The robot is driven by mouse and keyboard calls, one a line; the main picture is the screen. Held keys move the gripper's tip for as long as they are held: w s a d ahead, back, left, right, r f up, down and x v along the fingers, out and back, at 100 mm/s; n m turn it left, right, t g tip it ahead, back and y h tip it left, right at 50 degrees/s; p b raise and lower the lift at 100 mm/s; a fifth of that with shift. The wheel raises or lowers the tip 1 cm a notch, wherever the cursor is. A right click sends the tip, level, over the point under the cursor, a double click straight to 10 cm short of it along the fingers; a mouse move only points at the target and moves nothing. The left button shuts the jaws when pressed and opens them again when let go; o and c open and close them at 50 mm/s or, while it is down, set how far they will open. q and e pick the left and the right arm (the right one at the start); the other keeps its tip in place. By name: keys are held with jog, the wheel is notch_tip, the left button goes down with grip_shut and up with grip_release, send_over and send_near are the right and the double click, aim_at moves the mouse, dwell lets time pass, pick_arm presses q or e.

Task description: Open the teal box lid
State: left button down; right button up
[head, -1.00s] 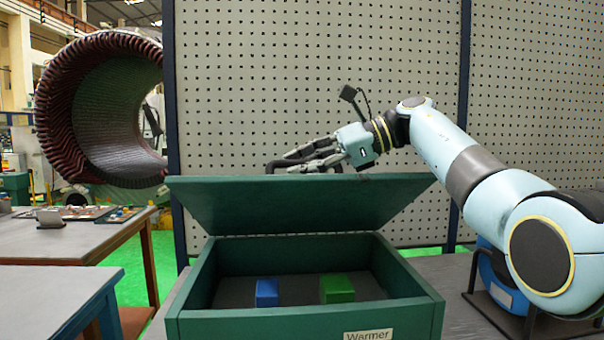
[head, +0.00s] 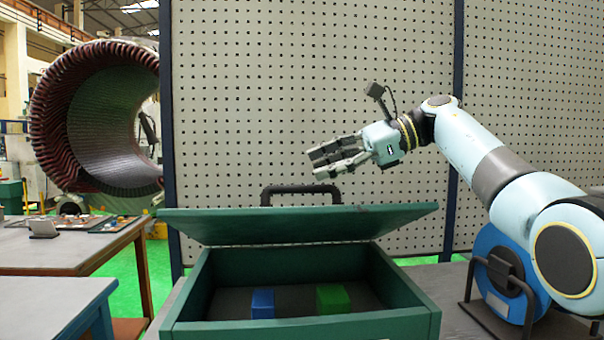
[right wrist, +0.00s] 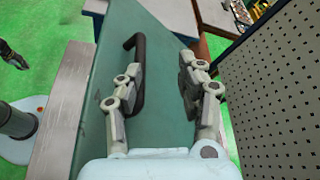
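The teal box (head: 300,330) stands open on the table in front of me, labelled Warmer at its lower front in the earlier view. Its lid (head: 290,228) is hinged at the back and partly raised, tilted toward me with its underside showing. A dark handle (head: 300,189) shows above the lid's edge; it also shows on the lid's outer face in the right wrist view (right wrist: 137,70). My right gripper (head: 322,158) is open and empty, above and right of the handle, apart from it. A dark finger-like shape at the left of the right wrist view may be my left gripper (right wrist: 13,56).
A blue block (head: 262,303) and a green block (head: 333,299) lie inside the box. A perforated panel (head: 250,100) stands behind. A large stator (head: 100,120) and a side table (head: 70,248) are at the left.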

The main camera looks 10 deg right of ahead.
jog(key=w+v, duration=0.1)
jog(key=v, duration=0.5)
jog(key=shift+s+d, duration=0.25)
jog(key=shift+s, duration=0.25)
